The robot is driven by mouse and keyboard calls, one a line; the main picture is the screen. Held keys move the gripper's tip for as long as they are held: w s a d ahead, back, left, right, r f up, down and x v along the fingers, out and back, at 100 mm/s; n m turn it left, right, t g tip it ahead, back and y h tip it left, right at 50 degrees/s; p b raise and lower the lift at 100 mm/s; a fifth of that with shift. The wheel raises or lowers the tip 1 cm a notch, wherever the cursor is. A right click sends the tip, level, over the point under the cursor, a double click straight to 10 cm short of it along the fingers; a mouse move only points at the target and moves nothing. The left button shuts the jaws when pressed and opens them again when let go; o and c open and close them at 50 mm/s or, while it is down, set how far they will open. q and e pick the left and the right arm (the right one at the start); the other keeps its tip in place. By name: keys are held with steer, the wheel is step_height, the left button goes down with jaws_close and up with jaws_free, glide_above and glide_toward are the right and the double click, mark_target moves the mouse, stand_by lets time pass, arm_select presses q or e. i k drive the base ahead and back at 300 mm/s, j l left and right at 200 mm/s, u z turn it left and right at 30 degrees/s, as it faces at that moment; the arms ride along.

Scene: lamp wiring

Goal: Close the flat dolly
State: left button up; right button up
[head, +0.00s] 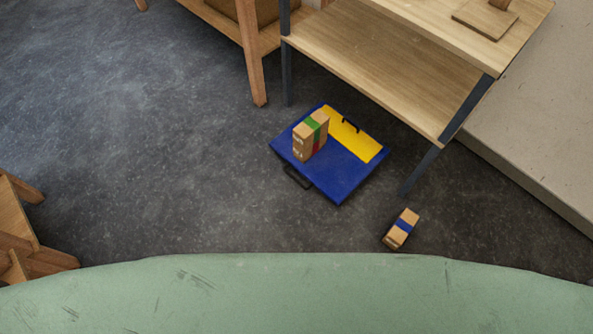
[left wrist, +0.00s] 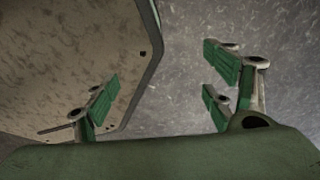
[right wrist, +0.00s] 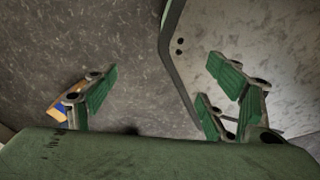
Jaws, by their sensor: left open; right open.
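The flat dolly (head: 338,187) lies on the dark floor in the head view, a low blue square with a yellow panel (head: 352,140) on its upper right part. A black handle shows on the yellow panel and another at the dolly's lower left edge. A cardboard box (head: 300,147) with green and red tape stands on the blue part. My left gripper (left wrist: 165,88) is open and empty in the left wrist view. My right gripper (right wrist: 160,90) is open and empty in the right wrist view. Neither gripper shows in the head view, so their distance from the dolly is unclear.
A small box (head: 402,229) with blue tape lies on the floor at the dolly's lower right. A wooden shelf table (head: 385,62) with dark metal legs stands just behind the dolly. A pale raised platform (head: 540,130) is at right.

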mark_target(334, 169)
steer(key=i+j, duration=0.2)
steer(key=i, duration=0.2)
steer(key=i+j, duration=0.15)
steer(key=i, duration=0.25)
